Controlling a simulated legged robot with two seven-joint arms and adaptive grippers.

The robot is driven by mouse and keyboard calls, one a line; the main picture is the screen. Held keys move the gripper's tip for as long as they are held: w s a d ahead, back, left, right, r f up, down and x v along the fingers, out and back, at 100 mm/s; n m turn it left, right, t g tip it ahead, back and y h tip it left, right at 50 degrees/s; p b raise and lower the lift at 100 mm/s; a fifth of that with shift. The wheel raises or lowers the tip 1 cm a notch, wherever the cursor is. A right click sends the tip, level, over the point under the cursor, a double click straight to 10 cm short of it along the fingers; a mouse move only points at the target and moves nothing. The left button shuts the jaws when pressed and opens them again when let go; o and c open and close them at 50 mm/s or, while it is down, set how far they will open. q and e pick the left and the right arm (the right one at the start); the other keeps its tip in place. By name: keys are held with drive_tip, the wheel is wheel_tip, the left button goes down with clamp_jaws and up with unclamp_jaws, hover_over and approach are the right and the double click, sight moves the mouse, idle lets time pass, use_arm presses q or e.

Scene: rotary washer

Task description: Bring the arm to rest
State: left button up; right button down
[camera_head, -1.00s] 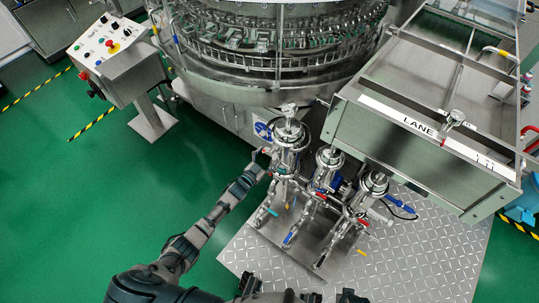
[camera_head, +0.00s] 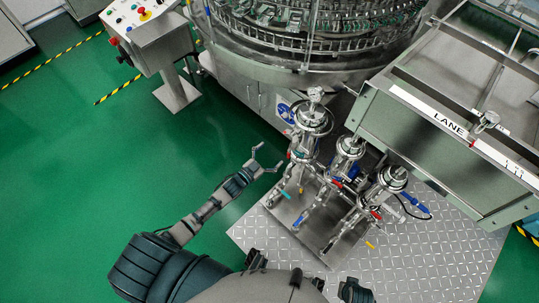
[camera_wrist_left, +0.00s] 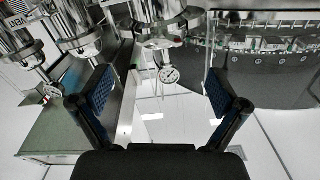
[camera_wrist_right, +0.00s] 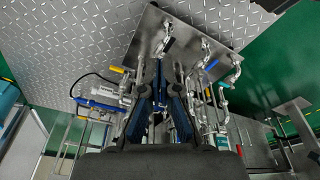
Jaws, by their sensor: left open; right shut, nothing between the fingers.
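My left gripper (camera_head: 267,158) is open and empty in the head view, to the left of the filter housings and apart from them. Its two spread fingers also show in the left wrist view (camera_wrist_left: 160,100), with a pressure gauge (camera_wrist_left: 169,75) seen beyond and between them. My right gripper (camera_wrist_right: 160,75) is shut with nothing between its fingers in the right wrist view. The valves and pipes of the filter stand show beyond it. In the head view the right gripper cannot be made out clearly at the bottom edge.
Several steel filter housings (camera_head: 348,147) with coloured valve handles stand on a plate over the diamond-plate platform (camera_head: 410,262). The rotary washer (camera_head: 300,50) stands behind, a steel lane frame (camera_head: 425,135) at right, a control box (camera_head: 140,30) at upper left. The green floor (camera_head: 90,190) at left is clear.

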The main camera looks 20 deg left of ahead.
use_arm(q)
drive_tip(key=shift+s+a, duration=0.15)
drive_tip(key=shift+s, duration=0.25)
use_arm(e)
drive_tip(key=shift+w, duration=0.1)
use_arm(q)
drive_tip(key=s+f+n+g+y+p, duration=0.3)
drive_tip(key=s+f+g+y, duration=0.35)
drive_tip(key=s+f, duration=0.95)
drive_tip(key=s+d+f+g+p, duration=0.1)
drive_tip(key=s+f+g, duration=0.3)
drive_tip(key=s, duration=0.6)
drive_tip(key=s+d+f+n+g+p, duration=0.1)
drive_tip(key=s+f+g, duration=0.3)
drive_tip(key=s, duration=0.6)
drive_tip(key=shift+s+f+g, duration=0.3)
drive_tip(key=shift+g, duration=0.05)
use_arm(e)
drive_tip(key=s+f, duration=0.2)
drive_tip(key=f, duration=0.4)
drive_tip(key=s+f, duration=0.2)
drive_tip(key=f, duration=0.4)
drive_tip(key=shift+s+d+f, duration=0.25)
drive_tip(key=shift+d+f, duration=0.05)
drive_tip(key=shift+f, duration=0.05)
use_arm(q)
drive_tip(key=shift+h, duration=0.25)
